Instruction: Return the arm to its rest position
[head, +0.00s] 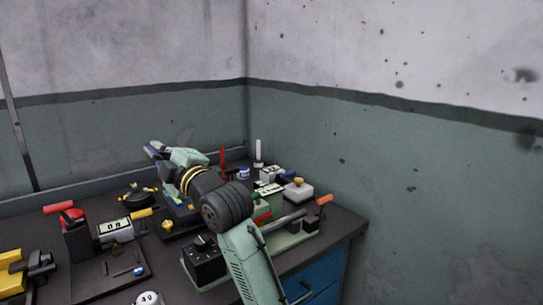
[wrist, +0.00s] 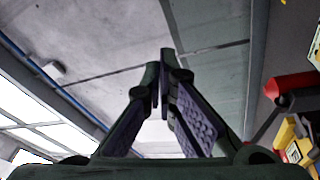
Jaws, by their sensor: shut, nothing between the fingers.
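My arm (head: 247,262) rises from the bottom of the head view and stretches over the workbench toward the back left. My gripper (head: 152,150) is at its far end, above the bench near the back wall. In the wrist view my gripper (wrist: 160,80) has its two fingers brought together at the tips, with nothing between them. The wrist view looks past the fingers to the wall and ceiling. The arm hides part of the bench and some objects behind it.
The dark workbench (head: 345,232) is crowded. A red-handled device (head: 75,222) stands left, a black dial box (head: 203,262) and an orange-tipped lever (head: 324,199) nearer the arm. A white-topped post (head: 258,151) stands at the back. Walls meet behind; the air above is clear.

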